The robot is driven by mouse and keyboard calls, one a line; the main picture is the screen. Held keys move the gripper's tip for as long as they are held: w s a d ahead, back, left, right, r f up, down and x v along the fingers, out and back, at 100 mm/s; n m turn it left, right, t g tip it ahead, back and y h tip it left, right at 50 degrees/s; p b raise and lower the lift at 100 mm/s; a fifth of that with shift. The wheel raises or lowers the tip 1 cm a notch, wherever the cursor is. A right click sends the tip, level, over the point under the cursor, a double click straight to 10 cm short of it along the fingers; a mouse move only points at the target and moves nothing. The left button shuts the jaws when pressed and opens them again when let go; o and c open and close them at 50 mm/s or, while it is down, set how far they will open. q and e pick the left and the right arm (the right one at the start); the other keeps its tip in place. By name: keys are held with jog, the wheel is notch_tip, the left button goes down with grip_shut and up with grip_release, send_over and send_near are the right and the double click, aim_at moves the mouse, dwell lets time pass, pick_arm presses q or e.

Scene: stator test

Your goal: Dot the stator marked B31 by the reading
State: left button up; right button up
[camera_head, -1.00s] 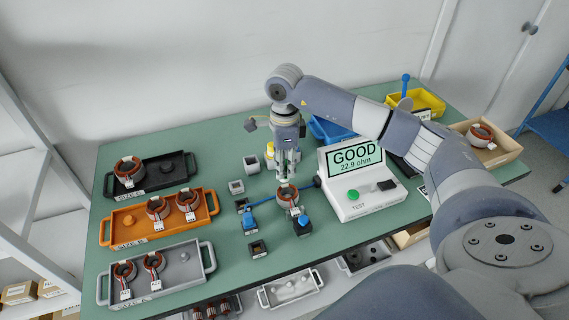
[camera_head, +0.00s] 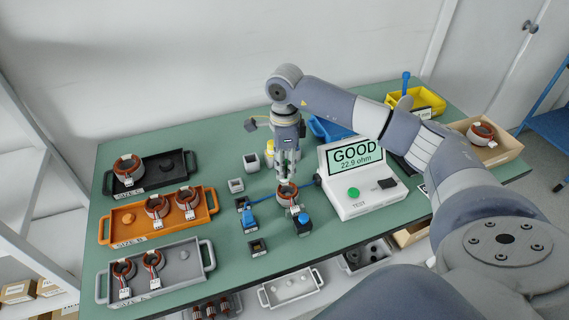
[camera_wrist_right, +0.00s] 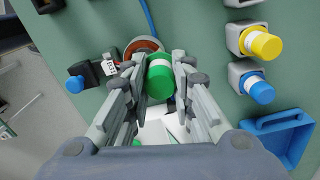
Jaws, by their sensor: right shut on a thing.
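My right gripper (camera_head: 287,178) is shut on a green-capped marker (camera_wrist_right: 160,80) with a white band. It is right over a copper stator (camera_head: 287,193) in front of the tester. In the wrist view the stator's ring (camera_wrist_right: 145,45) shows partly behind the marker, with its white tag (camera_wrist_right: 110,66) beside it; the print is too small to read surely. I cannot tell whether the marker touches the stator. The tester screen (camera_head: 356,156) reads GOOD, 22.9 ohm. My left gripper is not in view.
Black (camera_head: 118,185), orange (camera_head: 108,236) and grey (camera_head: 104,288) trays with stators stand at left. Yellow-capped (camera_wrist_right: 262,45) and blue-capped (camera_wrist_right: 260,92) markers stand in holders. A yellow bin (camera_head: 425,106) and a cardboard box (camera_head: 508,150) with a stator lie at right.

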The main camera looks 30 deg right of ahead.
jog(key=shift+w+r+p, duration=0.1)
jog(key=shift+r+p, duration=0.3)
jog(key=shift+r, duration=0.3)
jog(key=shift+r+p, duration=1.2)
jog(key=shift+r, duration=1)
